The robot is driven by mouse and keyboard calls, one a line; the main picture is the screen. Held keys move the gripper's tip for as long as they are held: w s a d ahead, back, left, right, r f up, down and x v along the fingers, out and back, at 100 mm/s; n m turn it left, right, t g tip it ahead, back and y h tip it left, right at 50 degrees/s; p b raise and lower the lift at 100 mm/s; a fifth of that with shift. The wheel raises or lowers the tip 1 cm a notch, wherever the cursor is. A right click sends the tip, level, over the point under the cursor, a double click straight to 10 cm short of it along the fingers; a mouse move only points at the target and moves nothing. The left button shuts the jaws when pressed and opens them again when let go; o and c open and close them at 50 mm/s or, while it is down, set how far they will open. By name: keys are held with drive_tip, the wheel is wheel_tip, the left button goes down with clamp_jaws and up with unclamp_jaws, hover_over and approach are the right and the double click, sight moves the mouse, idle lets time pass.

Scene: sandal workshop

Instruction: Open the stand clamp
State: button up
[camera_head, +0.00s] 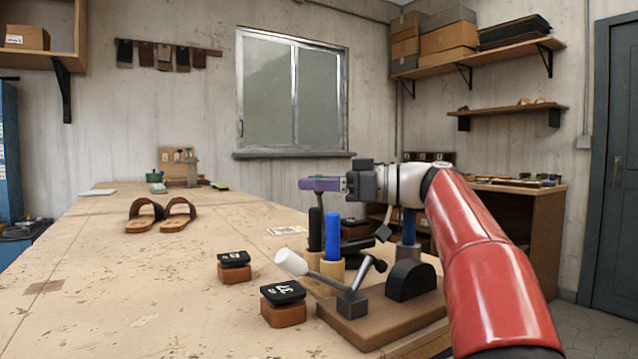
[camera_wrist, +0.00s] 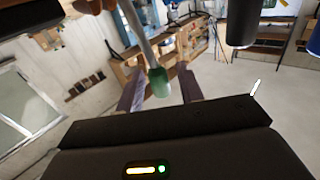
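What looks like the stand clamp (camera_head: 352,304) is on a wooden base (camera_head: 385,325) at the table's front right. It has a metal block, a lever with a white knob (camera_head: 290,262) angled up to the left, a rod with a black ball (camera_head: 380,266), and a black half-round block (camera_head: 410,281). My gripper (camera_head: 308,184) is level above and behind it, pointing left and apart from it. In the wrist view my purple fingers (camera_wrist: 160,88) are spread, with gaps on both sides of a green-tipped tool (camera_wrist: 158,80). Whether the tool lies between them or beyond is unclear.
A black handle (camera_head: 316,228) and a blue handle (camera_head: 333,235) stand upright in wooden holders just behind the lever. Two dark-topped blocks (camera_head: 234,273) (camera_head: 283,312) sit left of the base. Sandals (camera_head: 161,215) lie farther back.

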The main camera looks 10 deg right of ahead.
clamp_jaws()
drive_tip(key=shift+s+a+f+n+g+h+b, duration=0.15)
drive_tip(key=shift+s+a+f+n+h, duration=0.15)
drive_tip(key=shift+a+n+h, duration=0.65)
drive_tip(key=shift+s+a+f+n+g+h+b, duration=0.25)
drive_tip(key=shift+a+f+n+h, duration=0.35)
drive_tip(key=shift+h, duration=0.5)
drive_tip(key=shift+s+a+f+n+g+h+b, duration=0.1)
drive_tip(key=shift+s+a+f+n+h, duration=0.15)
drive_tip(key=shift+a+n+h, duration=0.75)
drive_tip(key=shift+d, duration=0.1)
